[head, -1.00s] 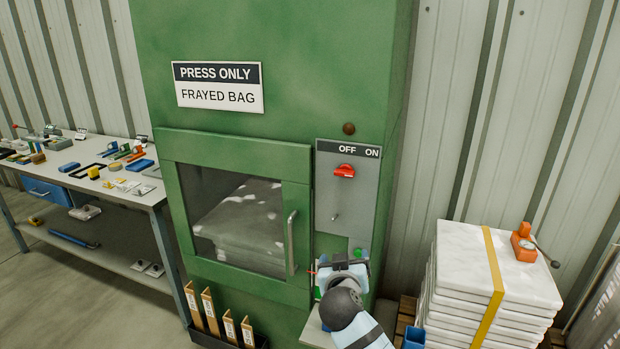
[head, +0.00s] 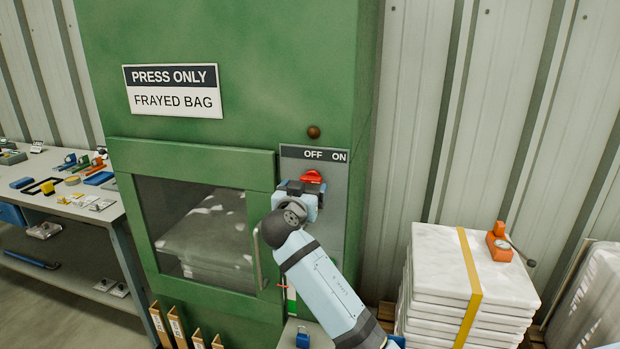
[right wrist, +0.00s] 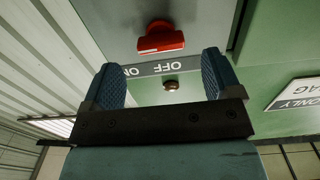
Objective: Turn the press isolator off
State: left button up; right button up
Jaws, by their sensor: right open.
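The press isolator's red knob (head: 312,177) sits on a grey panel (head: 333,215) of the green press, under an OFF / ON label (head: 325,155). My right gripper (head: 303,188) is just in front of the panel, at or slightly below the knob, and partly covers its lower part. In the right wrist view the knob (right wrist: 161,38) shows beyond the two open blue fingers (right wrist: 162,75), roughly centred between their line. Nothing is between the fingers. The knob's bar lies about level in that view; which label it points to I cannot tell. My left gripper is not in view.
The press door (head: 190,153) with its window and handle is left of the panel. A blue padlock-like item (head: 303,340) sits below. Stacked white bags (head: 440,262) stand at right, with an orange tool (head: 499,242) on top. A workbench (head: 75,207) is at left.

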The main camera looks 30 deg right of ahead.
aim_at(310, 182)
jog(key=x, duration=0.4)
jog(key=shift+w+d+r+p, duration=0.1)
jog(key=shift+w+p, duration=0.05)
jog(key=shift+p, duration=0.15)
jog(key=shift+w+d, duration=0.4)
jog(key=shift+d, duration=0.05)
jog(key=c, duration=0.9)
